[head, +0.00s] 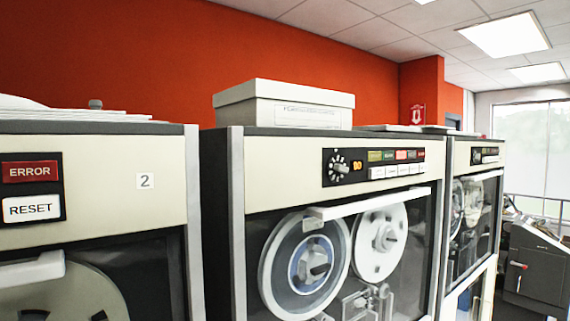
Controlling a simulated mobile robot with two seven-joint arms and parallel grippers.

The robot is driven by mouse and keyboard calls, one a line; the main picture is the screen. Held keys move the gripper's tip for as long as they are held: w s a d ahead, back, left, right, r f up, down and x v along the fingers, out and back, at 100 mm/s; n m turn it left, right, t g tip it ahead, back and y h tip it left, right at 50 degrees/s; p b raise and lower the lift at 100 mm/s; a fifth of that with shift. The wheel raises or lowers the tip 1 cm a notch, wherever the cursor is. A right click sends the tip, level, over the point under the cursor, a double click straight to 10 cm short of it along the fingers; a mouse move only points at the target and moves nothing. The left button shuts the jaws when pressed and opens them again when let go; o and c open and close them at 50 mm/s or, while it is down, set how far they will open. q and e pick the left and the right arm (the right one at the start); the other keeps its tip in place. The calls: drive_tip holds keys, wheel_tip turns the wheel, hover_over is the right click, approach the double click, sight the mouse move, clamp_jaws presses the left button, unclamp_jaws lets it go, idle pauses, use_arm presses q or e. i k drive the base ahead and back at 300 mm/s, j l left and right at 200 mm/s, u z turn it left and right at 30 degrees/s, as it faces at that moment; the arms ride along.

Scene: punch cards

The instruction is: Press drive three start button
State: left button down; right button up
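A tape drive cabinet (275,183) with a cream top band and a glass front stands in the middle of the head view. Its black control panel (343,178) has a round dial, an orange lit number, a row of coloured indicators (401,156) and a row of white push buttons (392,172) below. The button labels are too small to read, so I cannot tell which one is start. No drive number is visible on this cabinet. The cabinet at left (100,170) carries a label "2" (145,181). Neither of my grippers is in view.
The left cabinet has a red ERROR light (30,171) and a white RESET button (31,209). A white handle bar (370,203) sticks out below the middle panel. A white box (285,104) sits on top. Another drive (465,155) and a grey machine (535,265) stand at right.

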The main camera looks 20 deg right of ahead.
sight(390, 170)
drive_tip(key=z, duration=1.25)
